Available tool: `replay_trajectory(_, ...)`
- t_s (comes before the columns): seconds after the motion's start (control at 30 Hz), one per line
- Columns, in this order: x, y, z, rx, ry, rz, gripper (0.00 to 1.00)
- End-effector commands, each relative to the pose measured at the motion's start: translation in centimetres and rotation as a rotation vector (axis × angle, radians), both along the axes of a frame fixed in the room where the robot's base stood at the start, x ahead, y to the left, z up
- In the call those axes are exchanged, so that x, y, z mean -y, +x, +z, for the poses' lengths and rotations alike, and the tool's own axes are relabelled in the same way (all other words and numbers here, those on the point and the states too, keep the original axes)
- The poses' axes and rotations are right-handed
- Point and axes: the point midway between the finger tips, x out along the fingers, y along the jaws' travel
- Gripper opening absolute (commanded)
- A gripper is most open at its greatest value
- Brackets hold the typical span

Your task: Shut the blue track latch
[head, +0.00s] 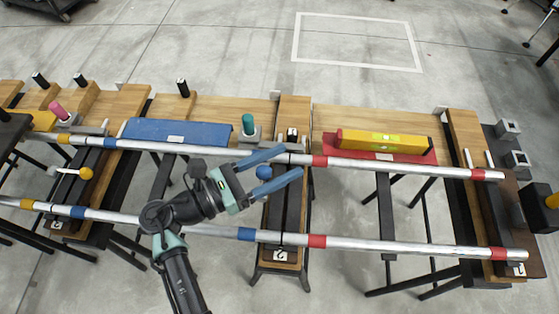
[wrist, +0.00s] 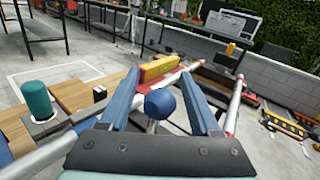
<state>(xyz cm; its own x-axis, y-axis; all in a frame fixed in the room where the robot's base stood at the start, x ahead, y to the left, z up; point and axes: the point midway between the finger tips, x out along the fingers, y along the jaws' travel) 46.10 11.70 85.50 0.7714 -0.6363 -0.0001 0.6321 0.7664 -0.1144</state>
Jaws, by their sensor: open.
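The blue track latch shows as a round blue knob (head: 264,172) between the two silver rails, near the middle of the truck. In the wrist view the blue knob (wrist: 160,103) stands between my fingers, close to the palm, with a short pale stem below it. My gripper (head: 294,160) is open, its blue fingers reaching to the right on either side of the knob. The wrist view shows a gap between the knob and each finger (wrist: 165,92). My gripper hides the latch's base and most of its lever.
Upper rail (head: 390,168) and lower rail (head: 380,245) run beside the latch. A teal knob (head: 248,124) stands just behind my gripper. A yellow-knobbed lever (head: 86,173) is at left. A yellow level (head: 385,140) lies on a red pad (head: 330,150).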

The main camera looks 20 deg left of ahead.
Motion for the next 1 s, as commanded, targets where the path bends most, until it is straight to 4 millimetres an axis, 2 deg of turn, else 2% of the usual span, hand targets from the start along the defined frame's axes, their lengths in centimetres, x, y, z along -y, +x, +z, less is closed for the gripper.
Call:
replay_trajectory(0.2, 0.03, 0.02, 0.01, 0.001, 0.001, 0.000, 0.64)
replay_trajectory(0.57, 0.00, 0.00, 0.02, 0.001, 0.001, 0.000, 0.00)
replay_trajectory(1.0, -0.01, -0.01, 0.01, 0.001, 0.001, 0.000, 0.00)
